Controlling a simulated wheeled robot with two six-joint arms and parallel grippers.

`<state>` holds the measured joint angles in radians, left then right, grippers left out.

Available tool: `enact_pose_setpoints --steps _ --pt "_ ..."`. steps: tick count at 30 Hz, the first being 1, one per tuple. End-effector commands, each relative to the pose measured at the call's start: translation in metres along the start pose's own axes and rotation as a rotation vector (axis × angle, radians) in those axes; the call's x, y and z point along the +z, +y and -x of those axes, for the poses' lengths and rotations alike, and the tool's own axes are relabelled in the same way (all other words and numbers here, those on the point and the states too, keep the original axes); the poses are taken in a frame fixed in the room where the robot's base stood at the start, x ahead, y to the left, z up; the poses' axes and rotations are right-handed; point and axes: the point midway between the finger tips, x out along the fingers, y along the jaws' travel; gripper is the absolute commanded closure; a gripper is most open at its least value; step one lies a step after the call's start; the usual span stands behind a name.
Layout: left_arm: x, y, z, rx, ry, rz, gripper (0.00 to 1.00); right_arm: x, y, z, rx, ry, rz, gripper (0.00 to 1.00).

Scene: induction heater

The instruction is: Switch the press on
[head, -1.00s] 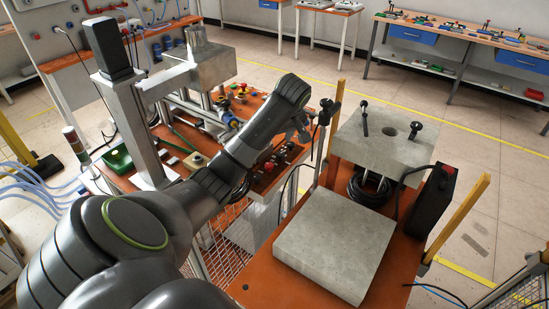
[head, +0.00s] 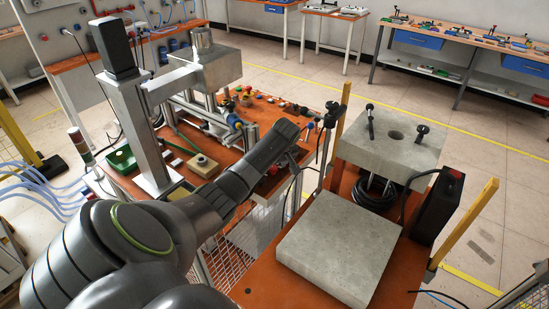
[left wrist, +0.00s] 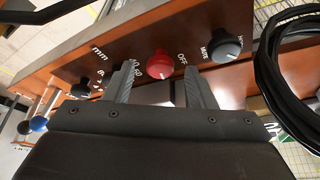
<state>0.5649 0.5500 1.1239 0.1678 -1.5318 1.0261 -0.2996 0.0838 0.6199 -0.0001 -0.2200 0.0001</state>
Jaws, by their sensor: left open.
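In the left wrist view a red knob (left wrist: 160,64) sits on a brown control panel (left wrist: 135,45), with an "OFF" label to its right. My left gripper (left wrist: 163,84) is open and empty. Its two fingers point at the panel, and the red knob shows between and just beyond their tips. I cannot tell whether a finger touches it. A black knob (left wrist: 226,47) is to the right and another black knob (left wrist: 80,88) to the left. In the head view my left gripper (head: 298,150) is low at the right end of the orange workbench, and hides much of the panel.
A coiled black cable (left wrist: 290,75) hangs close to the right of the panel. In the head view a stone-like slab (head: 335,245) and a block with two black handles (head: 388,142) stand right of my arm. A grey metal column (head: 135,125) rises at the left.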

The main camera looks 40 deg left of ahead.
Motion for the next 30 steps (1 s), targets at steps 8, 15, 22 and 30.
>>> enact_pose_setpoints --steps 8,15,22,30 --pt "-0.0001 0.0001 -0.0097 0.001 0.001 0.000 0.49 -0.0001 -0.0018 0.0005 -0.002 0.000 -0.001 0.64" --pt "0.0000 0.0000 -0.0096 0.001 0.001 0.000 0.56 -0.0001 -0.0058 0.0005 -0.007 0.000 -0.003 0.64" --pt "0.0000 0.0000 -0.0095 0.001 0.001 0.000 0.86 0.0000 -0.0060 0.0005 -0.007 0.000 -0.003 0.64" --pt "-0.0003 -0.0006 -0.0085 0.007 0.000 -0.016 0.94 -0.0003 -0.0053 0.0040 -0.007 0.000 -0.003 0.64"
